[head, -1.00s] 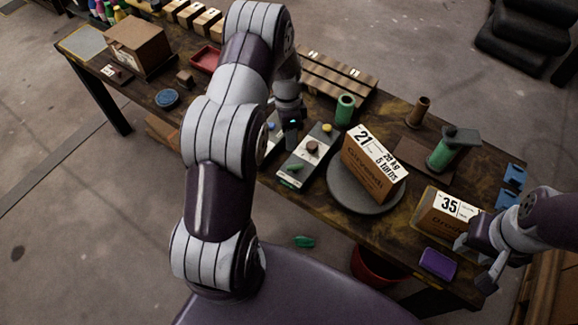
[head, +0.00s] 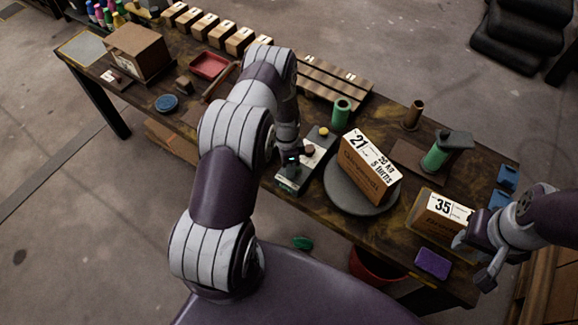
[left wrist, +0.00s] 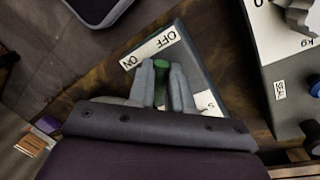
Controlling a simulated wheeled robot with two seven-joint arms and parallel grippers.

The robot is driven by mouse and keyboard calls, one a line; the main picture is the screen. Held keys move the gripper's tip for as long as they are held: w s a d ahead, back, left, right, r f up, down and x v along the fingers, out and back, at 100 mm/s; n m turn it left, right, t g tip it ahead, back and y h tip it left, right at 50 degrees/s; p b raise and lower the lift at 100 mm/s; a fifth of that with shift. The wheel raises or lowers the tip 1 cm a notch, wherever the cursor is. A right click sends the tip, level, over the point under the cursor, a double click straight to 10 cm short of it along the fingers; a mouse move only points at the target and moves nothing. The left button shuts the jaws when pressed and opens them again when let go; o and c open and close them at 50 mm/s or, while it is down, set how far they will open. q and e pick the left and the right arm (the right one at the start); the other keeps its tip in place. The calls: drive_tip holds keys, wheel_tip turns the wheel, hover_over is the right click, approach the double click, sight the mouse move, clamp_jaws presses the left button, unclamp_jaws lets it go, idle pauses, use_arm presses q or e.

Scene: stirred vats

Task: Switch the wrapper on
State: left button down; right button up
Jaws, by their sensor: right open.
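The wrapper has a round grey turntable (head: 345,196) bearing a brown carton (head: 368,170) marked 21. Its control panel (head: 319,143) stands left of the turntable, with a yellow button (head: 323,131) and a brown knob (head: 309,150). In the left wrist view, the panel shows ON and OFF labels (left wrist: 150,46) and a green lever (left wrist: 161,72). My left gripper (head: 291,168) is low over the panel's near end; its fingers (left wrist: 163,84) stand on both sides of the lever, and I cannot tell whether they grip it. My right gripper (head: 472,262) is open beside a carton marked 35.
The carton marked 35 (head: 437,216) and a purple block (head: 432,263) are at the right. Green cylinders (head: 340,112) and a wooden rack (head: 335,82) stand behind. A grey device (left wrist: 286,75) is close to my left gripper. A red bin (head: 372,265) is below the table edge.

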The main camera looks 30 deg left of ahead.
idle(0.3)
use_arm(q)
drive_tip(key=n+b, duration=0.2)
drive_tip(key=n, duration=0.1)
drive_tip(key=shift+s+f, duration=0.15)
drive_tip(key=shift+s, duration=0.05)
drive_tip(key=n+b, duration=0.1)
drive_tip(key=n, duration=0.1)
drive_tip(key=n+t+b, duration=0.1)
drive_tip(key=n, duration=0.1)
drive_tip(key=n+b, duration=0.1)
drive_tip(key=n, duration=0.1)
drive_tip(key=shift+s+d+h, duration=0.2)
drive_tip(key=shift+d+h, duration=0.1)
drive_tip(key=shift+h, duration=0.1)
drive_tip(key=n+b, duration=0.1)
drive_tip(key=n, duration=0.2)
drive_tip(key=n+t+b, duration=0.1)
drive_tip(key=shift+d+b, duration=0.25)
drive_tip(key=shift+b, duration=0.1)
drive_tip(key=shift+d+n+t+b, duration=0.2)
drive_tip(key=shift+n+b, duration=0.25)
drive_tip(key=shift+n, duration=0.75)
drive_tip(key=shift+d+n+t+b, duration=0.1)
drive_tip(key=shift+n+t+b, duration=0.25)
drive_tip(key=shift+n, duration=0.85)
drive_tip(key=shift+y, duration=0.3)
drive_tip(key=c, duration=1)
unclamp_jaws()
drive_tip(key=shift+c, duration=0.2)
